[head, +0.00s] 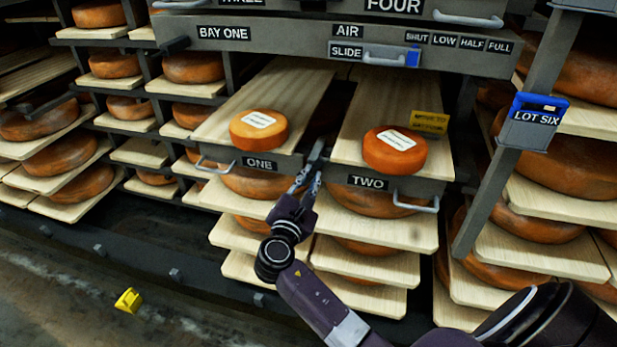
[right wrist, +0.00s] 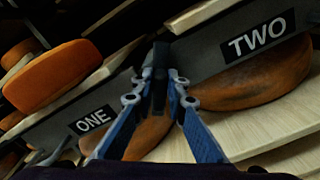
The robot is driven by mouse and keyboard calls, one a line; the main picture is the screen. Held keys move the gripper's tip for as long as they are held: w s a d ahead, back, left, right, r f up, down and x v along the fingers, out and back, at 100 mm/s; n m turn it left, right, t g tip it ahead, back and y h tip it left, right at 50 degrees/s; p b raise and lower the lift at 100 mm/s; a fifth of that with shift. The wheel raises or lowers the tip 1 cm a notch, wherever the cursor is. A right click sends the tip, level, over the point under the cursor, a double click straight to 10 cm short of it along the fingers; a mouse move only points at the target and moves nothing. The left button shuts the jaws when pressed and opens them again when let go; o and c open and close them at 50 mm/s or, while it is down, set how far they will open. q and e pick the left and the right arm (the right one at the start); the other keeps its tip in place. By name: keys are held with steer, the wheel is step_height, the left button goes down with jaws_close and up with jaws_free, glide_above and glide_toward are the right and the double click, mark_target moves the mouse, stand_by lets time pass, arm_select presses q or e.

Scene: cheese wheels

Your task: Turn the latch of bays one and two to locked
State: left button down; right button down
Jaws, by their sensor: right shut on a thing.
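Shelf board one (head: 285,88) and shelf board two (head: 385,95) stick out of the rack side by side, with a narrow gap between their front plates. Each bears a small labelled cheese wheel: a yellow-orange one (head: 258,130) on one, a redder one (head: 394,150) on two. My right gripper (head: 313,168) is at this gap, shut on a dark upright bar, perhaps a latch (right wrist: 160,72). The bar stands between the ONE (right wrist: 92,119) and TWO (right wrist: 257,35) plates in the right wrist view. Whether it reads locked cannot be told. My left gripper is not in view.
Above is a grey panel (head: 265,38) marked BAY ONE and AIR, with a blue slide tab (head: 413,57). Wire handles (head: 214,164) stick out from the front plates. A LOT SIX tag (head: 535,122) hangs on the right post. A yellow block (head: 128,300) lies on the floor.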

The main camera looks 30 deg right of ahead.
steer(key=m+b, duration=0.1)
steer(key=m, duration=0.3)
steer(key=shift+s+f+m+b, duration=0.15)
steer(key=shift+f+m+b, duration=0.15)
steer(key=shift+f+b, duration=0.1)
steer(key=m, duration=0.1)
steer(key=m+b, duration=0.2)
steer(key=shift+s+d+f+m, duration=0.1)
steer(key=shift+d+f+m, duration=0.05)
steer(key=shift+f+m, duration=0.15)
steer(key=shift+m+b, duration=1.05)
steer(key=shift+m, duration=0.35)
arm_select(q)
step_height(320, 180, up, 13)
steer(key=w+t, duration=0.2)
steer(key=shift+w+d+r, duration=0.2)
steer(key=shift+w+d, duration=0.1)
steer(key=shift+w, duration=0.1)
arm_select(e)
steer(key=shift+m, duration=0.3)
steer(key=c, duration=1.9)
jaws_free()
steer(key=shift+c, duration=0.2)
steer(key=shift+r, duration=0.1)
steer(key=v, duration=0.7)
steer(key=shift+s+a, duration=0.15)
steer(key=shift+a, duration=0.05)
